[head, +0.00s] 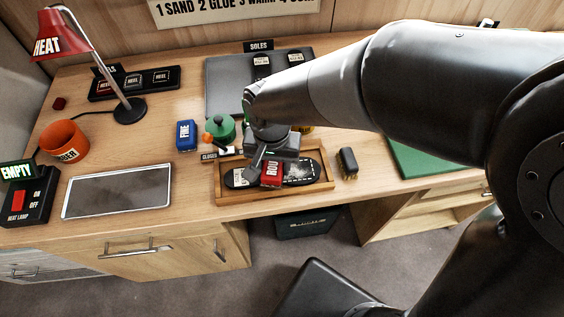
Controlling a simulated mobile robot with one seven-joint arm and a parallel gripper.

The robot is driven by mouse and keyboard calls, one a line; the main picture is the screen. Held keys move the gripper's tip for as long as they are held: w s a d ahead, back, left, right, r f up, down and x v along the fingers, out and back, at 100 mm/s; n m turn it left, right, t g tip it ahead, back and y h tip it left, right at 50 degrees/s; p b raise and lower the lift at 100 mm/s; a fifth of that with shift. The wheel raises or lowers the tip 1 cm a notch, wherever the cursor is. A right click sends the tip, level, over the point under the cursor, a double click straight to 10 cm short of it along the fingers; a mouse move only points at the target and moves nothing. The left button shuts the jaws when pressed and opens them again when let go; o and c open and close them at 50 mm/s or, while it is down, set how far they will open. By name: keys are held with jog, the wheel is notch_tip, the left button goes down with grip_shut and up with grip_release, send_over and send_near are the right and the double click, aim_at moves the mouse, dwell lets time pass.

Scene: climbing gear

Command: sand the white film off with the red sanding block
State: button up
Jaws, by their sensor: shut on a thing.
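The red sanding block (271,172), with part of a white label showing, is in my gripper (268,160), which is shut on it. My gripper points down over a shallow wooden tray (325,191) near the front edge of the bench. A black sole (312,179) lies in the tray, with a speckled white film (298,170) on its right part and a pale label (241,177) on its left part. The block sits over the middle of the sole, at the film's left side. I cannot tell whether it touches the sole. The block hides the film's left edge.
A dark brush (347,161) stands right of the tray. A blue block (186,135), a green pot (220,128) and a small sign (209,156) are left and behind. A metal tray (117,191), orange bin (64,142) and red lamp (62,40) stand farther left.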

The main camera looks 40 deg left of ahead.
aim_at(275, 164)
jog(key=shift+r, duration=3.6)
jog(key=shift+w+d, duration=0.1)
